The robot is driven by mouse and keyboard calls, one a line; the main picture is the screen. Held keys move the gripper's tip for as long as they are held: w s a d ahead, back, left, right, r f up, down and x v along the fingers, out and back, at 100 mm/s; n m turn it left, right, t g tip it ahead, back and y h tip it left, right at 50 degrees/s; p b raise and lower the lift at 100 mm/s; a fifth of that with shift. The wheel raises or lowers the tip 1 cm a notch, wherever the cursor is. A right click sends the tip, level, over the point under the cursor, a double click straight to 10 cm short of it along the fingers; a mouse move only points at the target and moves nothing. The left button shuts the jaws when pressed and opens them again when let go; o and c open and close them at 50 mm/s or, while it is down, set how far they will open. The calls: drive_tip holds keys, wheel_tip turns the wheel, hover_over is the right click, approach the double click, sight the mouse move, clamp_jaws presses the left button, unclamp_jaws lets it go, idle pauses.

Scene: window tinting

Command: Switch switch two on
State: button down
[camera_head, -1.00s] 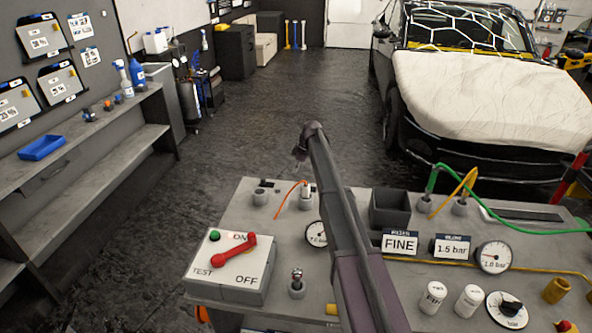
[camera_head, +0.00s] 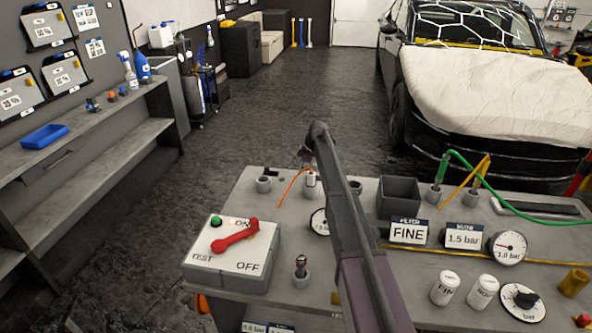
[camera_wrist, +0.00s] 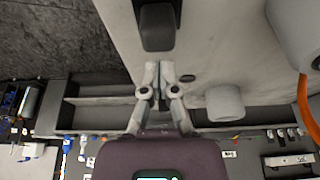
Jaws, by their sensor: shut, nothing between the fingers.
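No label reading "switch two" is legible. In the wrist view a dark switch-like block (camera_wrist: 158,25) on a grey surface lies just beyond my gripper (camera_wrist: 158,70). My gripper's two fingers are shut, tips together, with nothing between them; a small gap shows between them and the block, and I cannot tell contact. In the head view my arm reaches over the bench and its end hangs near the bench's back edge, the fingers not clear. A grey box (camera_head: 200,262) there carries a red lever (camera_head: 235,236), its handle between the ON and OFF marks.
The grey bench (camera_head: 345,285) holds a black open bin (camera_head: 399,197), a gauge (camera_head: 508,247), white bottles (camera_head: 446,288) and a black dial (camera_head: 523,301). A covered car (camera_head: 490,90) stands behind; floor to the left is open.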

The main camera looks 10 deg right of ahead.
drive_tip(key=shift+s+d, duration=0.25)
drive_tip(key=shift+d, duration=0.5)
drive_tip(key=shift+s+d, duration=0.3)
drive_tip(key=shift+d, duration=0.6)
drive_tip(key=shift+s+d, duration=0.25)
drive_tip(key=shift+d, duration=0.6)
drive_tip(key=shift+a, duration=0.1)
drive_tip(key=shift+w+a, duration=0.25)
drive_tip(key=shift+a, duration=0.5)
drive_tip(key=shift+w+a, duration=0.2)
drive_tip(key=shift+a, duration=0.35)
drive_tip(key=shift+w+a, duration=0.2)
drive_tip(key=shift+a, duration=0.35)
drive_tip(key=p+v, duration=0.2)
drive_tip(key=shift+r, duration=0.35)
drive_tip(key=p+v, duration=0.7)
